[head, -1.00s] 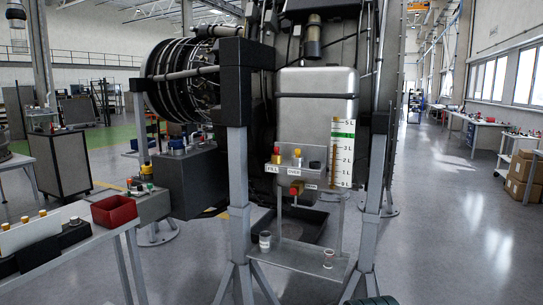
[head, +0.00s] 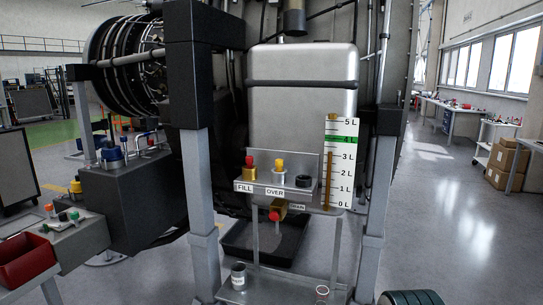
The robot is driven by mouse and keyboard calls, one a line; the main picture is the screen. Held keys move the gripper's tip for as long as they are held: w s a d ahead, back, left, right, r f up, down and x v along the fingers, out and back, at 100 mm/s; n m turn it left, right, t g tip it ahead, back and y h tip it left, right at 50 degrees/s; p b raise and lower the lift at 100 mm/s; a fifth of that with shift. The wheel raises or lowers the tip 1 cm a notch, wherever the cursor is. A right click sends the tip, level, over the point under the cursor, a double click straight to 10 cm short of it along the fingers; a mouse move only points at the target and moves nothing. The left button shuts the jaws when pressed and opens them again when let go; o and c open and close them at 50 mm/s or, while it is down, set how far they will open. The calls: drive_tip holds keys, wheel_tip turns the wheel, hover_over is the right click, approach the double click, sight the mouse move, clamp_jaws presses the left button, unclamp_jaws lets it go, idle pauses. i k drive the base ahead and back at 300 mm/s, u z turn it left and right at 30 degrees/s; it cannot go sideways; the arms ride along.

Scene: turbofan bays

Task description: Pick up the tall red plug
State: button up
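A tall red plug (head: 249,162) stands upright on a brass-coloured fitting (head: 245,186) behind the FILL label, at the left end of the small shelf on the tank's front. Further right is a short black cap (head: 303,181). Below the shelf a red knob (head: 274,215) sits on a brass drain fitting. My gripper is not in view.
The silver tank (head: 302,100) has a level scale (head: 341,163) at its right. Grey stand posts (head: 201,200) flank it. A low tray (head: 282,288) holds two cups, and a black pan (head: 262,240) lies behind. A red bin (head: 25,258) is at left.

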sight(249, 160)
drive_tip(key=u, duration=0.45)
drive_tip(key=i, duration=1.75)
drive_tip(key=u, duration=0.75)
